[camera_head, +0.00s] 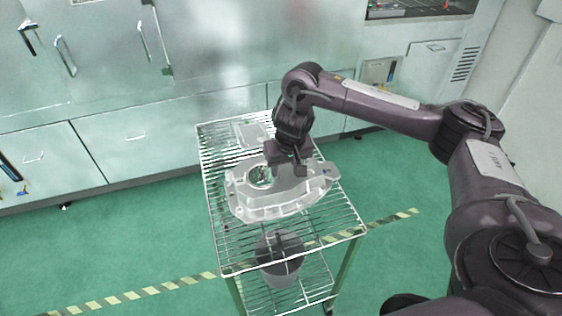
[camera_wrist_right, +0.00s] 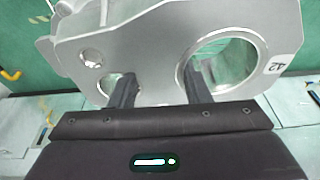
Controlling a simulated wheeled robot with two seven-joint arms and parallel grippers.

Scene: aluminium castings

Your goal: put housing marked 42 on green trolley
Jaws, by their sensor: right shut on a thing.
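The housing marked 42 (camera_head: 280,190) is a pale grey aluminium casting with a large round opening, over the wire top shelf of the green-legged trolley (camera_head: 233,262). My right gripper (camera_head: 287,172) is shut on the housing from above. In the right wrist view, the housing (camera_wrist_right: 150,40) shows its 42 label at the right. The gripper's fingers (camera_wrist_right: 158,92) reach down at the small hole and at the large opening. I cannot tell whether the housing touches the shelf. My left gripper is not in view.
A smaller flat pale piece (camera_head: 252,134) lies at the back of the top shelf. A dark grey bucket (camera_head: 279,262) stands below, on the lower shelf. Cabinets (camera_head: 130,140) line the back wall. Green floor (camera_head: 120,240) is clear left of the trolley.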

